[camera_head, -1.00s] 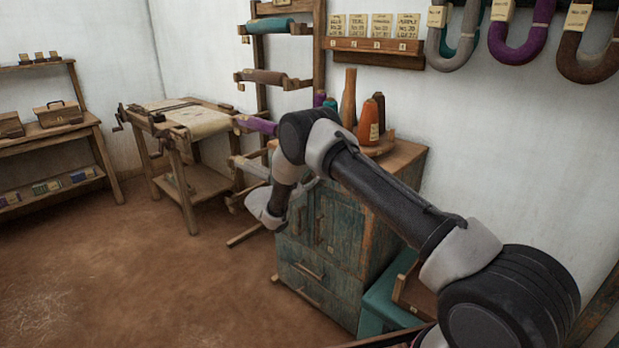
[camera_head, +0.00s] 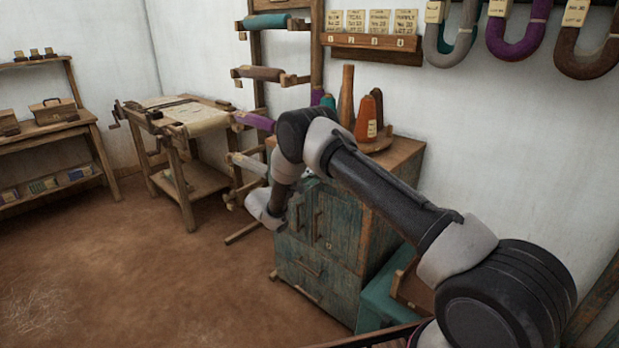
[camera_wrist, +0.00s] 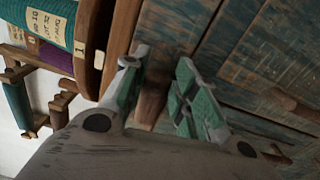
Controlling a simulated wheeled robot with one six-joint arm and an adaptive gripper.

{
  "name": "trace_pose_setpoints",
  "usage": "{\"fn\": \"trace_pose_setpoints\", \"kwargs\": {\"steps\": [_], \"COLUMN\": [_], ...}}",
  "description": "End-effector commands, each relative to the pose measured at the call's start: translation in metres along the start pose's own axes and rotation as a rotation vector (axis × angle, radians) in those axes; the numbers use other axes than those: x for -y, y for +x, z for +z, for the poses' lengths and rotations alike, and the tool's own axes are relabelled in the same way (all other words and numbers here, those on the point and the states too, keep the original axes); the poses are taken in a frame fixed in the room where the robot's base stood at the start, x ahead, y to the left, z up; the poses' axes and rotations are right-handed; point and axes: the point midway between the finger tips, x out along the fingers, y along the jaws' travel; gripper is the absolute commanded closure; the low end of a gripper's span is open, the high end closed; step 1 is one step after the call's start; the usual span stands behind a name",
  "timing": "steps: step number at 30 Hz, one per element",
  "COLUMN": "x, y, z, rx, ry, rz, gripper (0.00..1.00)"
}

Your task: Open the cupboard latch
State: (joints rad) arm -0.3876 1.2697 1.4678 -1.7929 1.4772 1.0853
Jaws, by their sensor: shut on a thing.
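The cupboard (camera_head: 345,235) is worn blue-green wood with doors above and drawers below, and stands beyond my arm. It fills much of the wrist view, where its plank front (camera_wrist: 235,45) looks tilted. My gripper (camera_wrist: 160,72) has green-padded fingers on both sides of a small brown wooden piece (camera_wrist: 151,102) at the cupboard front. It is shut on this piece, which looks like the latch. In the head view my wrist hides part of the cupboard's left side, and the grip cannot be made out there.
Cones of yarn (camera_head: 366,118) stand on the cupboard top. A teal box (camera_head: 385,290) is at its right. A wooden rack with rolls (camera_head: 262,75) stands close behind to the left. A wooden handle (camera_wrist: 292,103) juts from the front. The floor (camera_head: 150,265) at left is clear.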

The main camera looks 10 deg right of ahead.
Motion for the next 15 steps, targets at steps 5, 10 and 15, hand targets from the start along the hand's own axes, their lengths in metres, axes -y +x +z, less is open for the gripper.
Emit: {"fn": "trace_pose_setpoints", "kwargs": {"steps": [5,10,15], "x": [0.0027,0.0034,0.0037], "y": [-0.0008,-0.0008,-0.0008], "z": [0.0002,0.0002,0.0002], "rx": [0.000,0.000,0.000], "ry": [0.063,0.096,0.106], "rz": [-0.001,-0.001,-0.002], "gripper": [0.96,0.96,0.95]}}
